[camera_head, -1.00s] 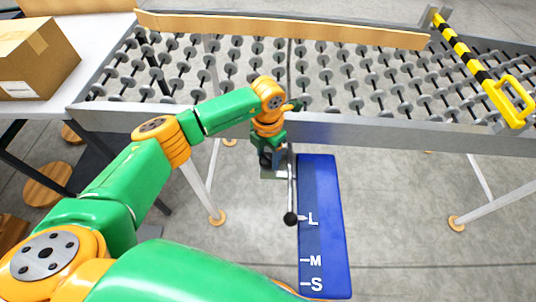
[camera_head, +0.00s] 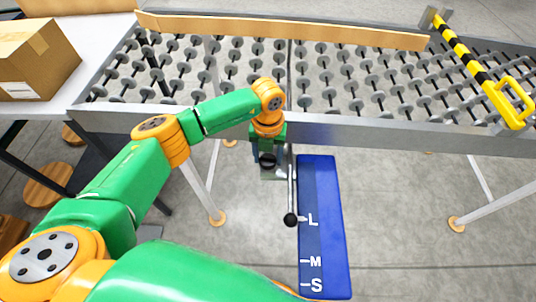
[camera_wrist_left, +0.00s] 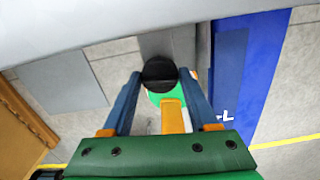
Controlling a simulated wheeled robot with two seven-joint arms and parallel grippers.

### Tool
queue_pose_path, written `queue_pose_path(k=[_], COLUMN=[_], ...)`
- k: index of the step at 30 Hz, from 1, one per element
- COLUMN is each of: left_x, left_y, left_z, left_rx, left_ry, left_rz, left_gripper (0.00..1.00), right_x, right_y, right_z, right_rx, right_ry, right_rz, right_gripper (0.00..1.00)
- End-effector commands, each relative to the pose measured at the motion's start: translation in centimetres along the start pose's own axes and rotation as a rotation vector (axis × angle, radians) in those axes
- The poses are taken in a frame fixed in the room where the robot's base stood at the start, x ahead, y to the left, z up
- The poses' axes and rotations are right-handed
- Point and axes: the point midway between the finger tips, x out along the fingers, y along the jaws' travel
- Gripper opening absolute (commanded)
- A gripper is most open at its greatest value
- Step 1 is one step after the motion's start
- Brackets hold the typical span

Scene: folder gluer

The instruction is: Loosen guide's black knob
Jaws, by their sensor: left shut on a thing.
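The black knob (camera_head: 268,160) sits on a grey bracket (camera_head: 270,174) below the front rail of the roller conveyor. In the left wrist view the knob (camera_wrist_left: 160,71) is round and lies between my two blue fingertips. My left gripper (camera_head: 268,163) is shut on it, with one finger on each side; it also shows in the wrist view (camera_wrist_left: 160,78). The knob's stem is hidden. My right gripper is not in view.
Right of the knob, a thin rod ends in a black ball (camera_head: 291,219) by the L mark of a blue scale board (camera_head: 322,190). The conveyor's front rail (camera_head: 400,132) is close above. A yellow-black striped bar (camera_head: 470,62) crosses the conveyor. A cardboard box (camera_head: 38,62) stands at left.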

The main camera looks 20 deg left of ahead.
Motion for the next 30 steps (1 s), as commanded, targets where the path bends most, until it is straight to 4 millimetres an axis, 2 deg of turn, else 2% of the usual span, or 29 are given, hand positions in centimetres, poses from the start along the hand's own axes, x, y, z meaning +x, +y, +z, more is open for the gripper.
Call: queue_pose_path(k=[16,17,20,30], left_x=[-0.02,-0.02,-0.02,-0.43], left_y=[-0.01,-0.01,-0.01,-0.03], left_z=[0.01,0.01,0.00,0.06], left_rx=[-0.023,-0.023,-0.023,-0.023], left_ry=[0.000,0.000,0.000,-0.002], left_rz=[0.000,0.000,0.000,-0.001], left_gripper=[0.04,0.62,0.89,0.90], right_x=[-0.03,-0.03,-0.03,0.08], right_y=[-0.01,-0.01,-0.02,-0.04], right_z=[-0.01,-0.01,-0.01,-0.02], right_rx=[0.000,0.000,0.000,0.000], right_ry=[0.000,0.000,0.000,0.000], right_rz=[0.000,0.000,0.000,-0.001], right_gripper=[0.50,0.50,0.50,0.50])
